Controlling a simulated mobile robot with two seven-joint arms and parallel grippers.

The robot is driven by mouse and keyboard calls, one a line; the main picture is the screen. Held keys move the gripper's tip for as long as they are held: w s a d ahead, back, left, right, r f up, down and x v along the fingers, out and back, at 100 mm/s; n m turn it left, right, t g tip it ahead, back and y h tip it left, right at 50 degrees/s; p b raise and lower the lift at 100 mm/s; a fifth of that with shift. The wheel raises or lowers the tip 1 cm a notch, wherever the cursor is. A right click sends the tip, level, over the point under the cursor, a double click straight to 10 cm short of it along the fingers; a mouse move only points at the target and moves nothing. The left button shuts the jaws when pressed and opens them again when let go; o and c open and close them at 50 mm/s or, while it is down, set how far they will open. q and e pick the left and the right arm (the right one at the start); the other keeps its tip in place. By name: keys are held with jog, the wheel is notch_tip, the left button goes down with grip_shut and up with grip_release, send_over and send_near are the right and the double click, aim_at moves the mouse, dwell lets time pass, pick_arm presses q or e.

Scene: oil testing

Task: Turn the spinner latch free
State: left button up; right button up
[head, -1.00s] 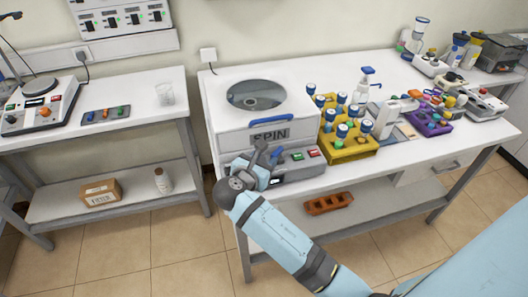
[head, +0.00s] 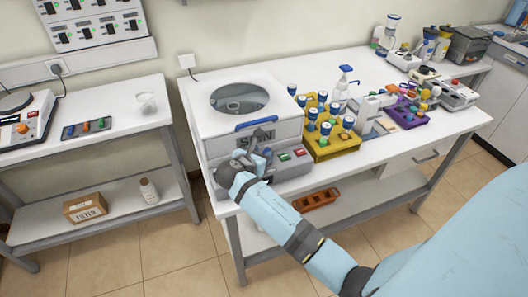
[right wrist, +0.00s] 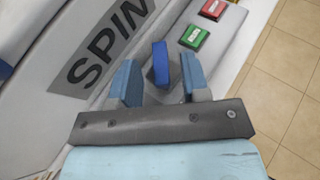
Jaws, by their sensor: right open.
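The spinner (head: 222,143) is a white box with a round window in its lid, a blue lid handle (head: 256,123) and a SPIN label on its front. My right gripper (head: 262,150) is at the spinner's front, just below the label, and hides part of it. In the right wrist view, a small upright blue latch (right wrist: 160,62) stands on the spinner's front. My right gripper (right wrist: 160,80) is open, with one blue finger on each side of the latch and a visible gap to each. My left gripper is not in view.
A green button (right wrist: 195,37) and a red button (right wrist: 213,9) sit right of the latch. A yellow rack (head: 335,146) of blue-capped bottles stands close to the spinner's right. A left bench (head: 95,144) stands apart across a floor gap.

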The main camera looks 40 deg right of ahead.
jog(key=shift+x, duration=1.1)
